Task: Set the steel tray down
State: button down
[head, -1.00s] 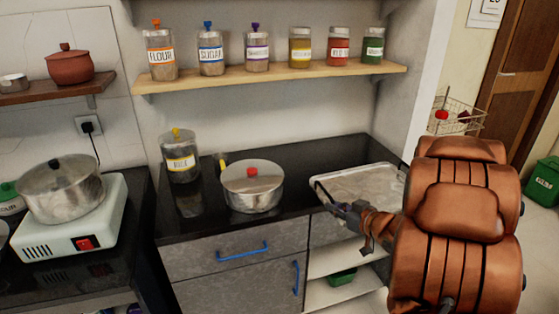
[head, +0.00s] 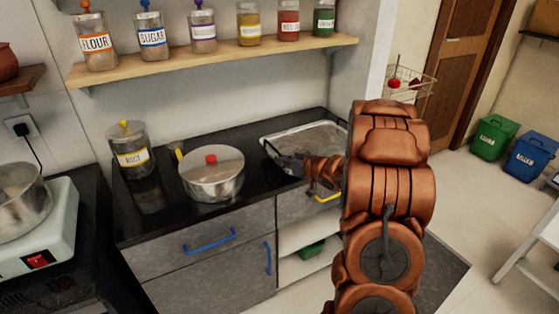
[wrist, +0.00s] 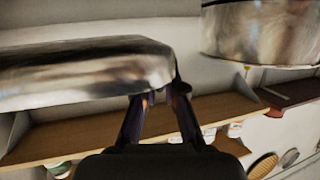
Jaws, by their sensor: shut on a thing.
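The steel tray (head: 312,134) is at the right end of the black countertop (head: 240,135) in the head view, close to the back wall. I cannot tell whether it touches the counter or is held just above it. My gripper (head: 284,160) is at the tray's near left edge, and its fingers are shut on the rim. In the wrist view the tray (wrist: 85,75) fills the upper left, with my gripper (wrist: 165,98) at its corner. My arm hides the tray's near right part.
A steel pot with a red knob (head: 212,180) stands left of the tray. A rice jar (head: 131,150) is behind it, further left. A wooden shelf (head: 215,62) with several jars hangs above. A wire basket (head: 408,84) is at the right.

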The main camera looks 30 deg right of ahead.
jog(key=w, duration=0.1)
jog(key=w+d, duration=0.1)
jog(key=w, duration=0.2)
jog(key=shift+w+d+f+p, duration=0.1)
jog(key=shift+w+d+p, duration=0.05)
jog(key=shift+d+p, duration=0.2)
jog(key=shift+f, duration=1.9)
jog(key=c, duration=1.3)
grip_release()
jog(key=shift+o, duration=0.2)
jog(key=shift+s, duration=0.2)
jog(key=v, duration=1.1)
jog(key=shift+s+r+b, duration=0.3)
jog(key=shift+b, duration=0.15)
